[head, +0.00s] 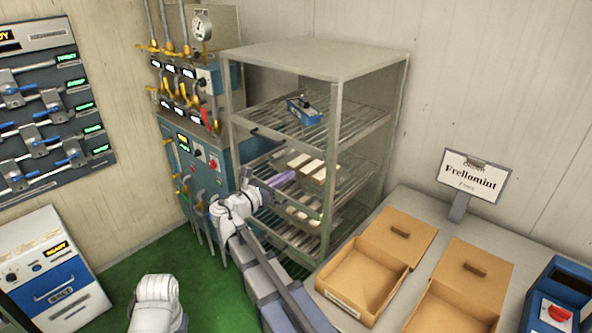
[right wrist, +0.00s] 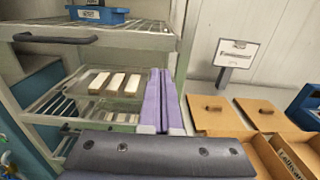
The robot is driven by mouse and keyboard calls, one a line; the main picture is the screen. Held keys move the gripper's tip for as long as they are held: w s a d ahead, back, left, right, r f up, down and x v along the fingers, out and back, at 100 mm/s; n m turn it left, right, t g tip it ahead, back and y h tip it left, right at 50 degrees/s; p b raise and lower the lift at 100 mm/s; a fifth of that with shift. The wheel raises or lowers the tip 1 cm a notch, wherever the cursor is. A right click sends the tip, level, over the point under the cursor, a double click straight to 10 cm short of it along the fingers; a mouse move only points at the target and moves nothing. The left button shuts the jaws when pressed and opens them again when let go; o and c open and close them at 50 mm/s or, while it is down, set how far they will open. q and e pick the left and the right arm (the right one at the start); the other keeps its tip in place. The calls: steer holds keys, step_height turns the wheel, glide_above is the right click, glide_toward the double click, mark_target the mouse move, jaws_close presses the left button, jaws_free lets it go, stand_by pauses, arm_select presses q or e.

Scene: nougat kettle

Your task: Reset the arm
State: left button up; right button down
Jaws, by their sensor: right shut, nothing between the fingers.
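My right gripper (head: 284,178) reaches in front of the metal shelf rack (head: 340,66). Its purple fingers (right wrist: 155,98) are shut together with nothing between them in the right wrist view. They are close to the middle shelf, where a tray of pale bars (head: 312,166) sits; these bars also show in the right wrist view (right wrist: 115,83). I cannot tell whether the fingers touch the rack. My left gripper is not in view; a white arm part of mine shows at the bottom of the head view.
A blue container (head: 303,110) sits on the rack's top shelf. Open cardboard boxes (head: 360,280) with lids stand on the table at right, by a Frellomint sign (head: 475,176) and a blue device (head: 560,300). A control panel (head: 185,100) stands left of the rack. Green floor is clear.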

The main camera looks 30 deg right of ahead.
steer(key=shift+v, duration=1.75)
steer(key=s+a+f+m+g+y, duration=0.1)
steer(key=s+a+f+m+y, duration=0.35)
steer(key=f, duration=0.25)
steer(key=s+a+f+m+g+y, duration=0.25)
steer(key=s+a+f+m, duration=0.2)
steer(key=f, duration=0.25)
steer(key=s+a+f+m+g+y, duration=0.1)
steer(key=s+a+f+m+y, duration=0.3)
steer(key=s+a, duration=0.2)
steer(key=s+a+f+m+g+y, duration=0.2)
steer(key=s+a+f+m+y, duration=0.2)
steer(key=a, duration=0.6)
steer(key=s+m, duration=0.1)
steer(key=s, duration=0.1)
steer(key=shift+s+a+y, duration=0.3)
steer(key=shift+y, duration=0.1)
